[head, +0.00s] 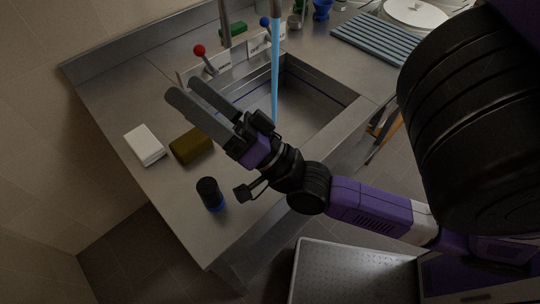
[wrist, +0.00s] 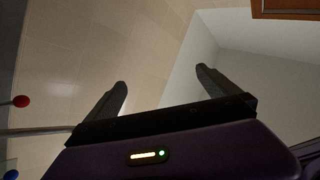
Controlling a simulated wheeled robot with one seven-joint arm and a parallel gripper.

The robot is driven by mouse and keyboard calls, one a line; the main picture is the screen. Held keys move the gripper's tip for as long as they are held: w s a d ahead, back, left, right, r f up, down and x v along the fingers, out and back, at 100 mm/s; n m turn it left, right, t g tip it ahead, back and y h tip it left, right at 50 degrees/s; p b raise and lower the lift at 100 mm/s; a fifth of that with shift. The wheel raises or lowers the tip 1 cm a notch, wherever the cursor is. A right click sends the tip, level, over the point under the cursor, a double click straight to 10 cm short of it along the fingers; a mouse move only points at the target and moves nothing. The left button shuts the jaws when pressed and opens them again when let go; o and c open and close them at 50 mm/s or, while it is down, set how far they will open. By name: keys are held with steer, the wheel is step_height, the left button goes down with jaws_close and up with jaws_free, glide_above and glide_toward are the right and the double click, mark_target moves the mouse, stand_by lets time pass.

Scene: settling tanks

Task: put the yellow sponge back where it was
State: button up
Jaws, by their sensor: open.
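A dark yellow sponge (head: 191,146) lies on the steel counter (head: 180,208) left of the sink in the head view. My gripper (head: 189,98) is open and empty above the counter, beyond the sponge and near the sink's left edge. Its two fingers point up and to the left. In the wrist view my gripper (wrist: 160,84) is open with nothing between the fingers, facing the wall and ceiling. The sponge is not in the wrist view.
A white block (head: 144,145) lies left of the sponge, and a black and blue cup (head: 210,193) stands nearer. A blue water stream (head: 275,80) falls into the sink (head: 312,98).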

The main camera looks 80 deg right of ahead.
steer(key=s+a+f+n+g+y, duration=0.2)
steer(key=s+a+f+n+g, duration=0.3)
steer(key=f, duration=0.5)
steer(key=s+a+f+n+g+y, duration=0.2)
steer(key=s+a+f+n+g, duration=0.3)
steer(key=f, duration=0.5)
steer(key=s+a, duration=0.2)
steer(key=s, duration=0.1)
steer(key=shift+s+n+y, duration=0.3)
steer(key=shift+y, duration=0.1)
steer(key=shift+f, duration=0.1)
